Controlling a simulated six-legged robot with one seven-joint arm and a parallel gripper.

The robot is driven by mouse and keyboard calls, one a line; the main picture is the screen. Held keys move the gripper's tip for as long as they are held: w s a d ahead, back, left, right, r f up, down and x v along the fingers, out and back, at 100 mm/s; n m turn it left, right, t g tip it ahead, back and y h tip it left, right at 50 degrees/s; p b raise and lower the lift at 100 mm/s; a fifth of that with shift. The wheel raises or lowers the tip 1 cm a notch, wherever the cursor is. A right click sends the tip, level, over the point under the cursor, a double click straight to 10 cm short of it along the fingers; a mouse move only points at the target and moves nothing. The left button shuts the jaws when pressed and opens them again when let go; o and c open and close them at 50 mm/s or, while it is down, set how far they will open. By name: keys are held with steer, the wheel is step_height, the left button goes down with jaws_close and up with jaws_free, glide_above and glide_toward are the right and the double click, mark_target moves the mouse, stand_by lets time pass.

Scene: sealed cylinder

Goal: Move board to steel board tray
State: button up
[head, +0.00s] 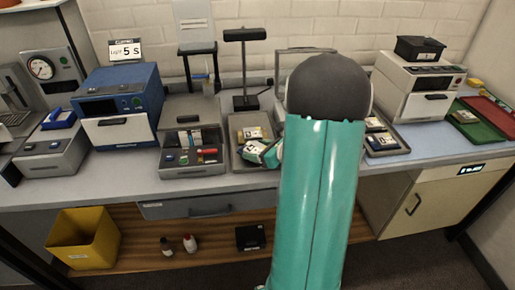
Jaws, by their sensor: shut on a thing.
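My teal arm with its dark round joint fills the middle and hides most of my gripper (277,153). The gripper shows just left of the arm, shut on a small green-and-white board (260,152) with a dark-marked label. The board is tilted over a grey metal tray (242,183); whether it touches the tray is unclear. A cream labelled piece (251,132) lies in that tray behind the board. Another grey metal tray (386,153), right of the arm, holds similar labelled pieces. I cannot tell which of these trays is the steel board tray.
A grey bin (192,171) with small coloured parts stands left of the tray. A blue machine (118,105) is at left, a white machine (418,92) at right. A green tray (486,122) and red tray (497,108) lie far right. A black stand (246,70) rises behind.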

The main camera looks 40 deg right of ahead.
steer(key=o, duration=1)
steer(key=shift+o, duration=0.2)
steer(key=shift+r, duration=0.15)
steer(key=shift+r, duration=0.3)
steer(key=v, duration=1.2)
steer(key=w+a+r+n+g+y, duration=0.1)
steer(key=a+r+n+g+y, duration=0.15)
steer(key=a+n, duration=0.65)
steer(key=w+a+r+n+g+y, duration=0.1)
steer(key=a+r+n+g, duration=0.3)
steer(key=a, duration=0.9)
steer(key=s+a+r+n+h, duration=0.1)
steer(key=s+a+n+h, duration=0.1)
steer(key=a+n, duration=0.2)
steer(key=s+a+r+n+g+h, duration=0.1)
steer(key=s+a+r+n+h, duration=0.1)
steer(key=n, duration=0.8)
steer(key=s+a+r+n+h, duration=0.1)
steer(key=s+a+n+h, duration=0.1)
steer(key=a+n, duration=0.3)
steer(key=shift+s+a+r+n, duration=0.3)
steer(key=shift+s+n, duration=0.55)
steer(key=shift+n, duration=0.05)
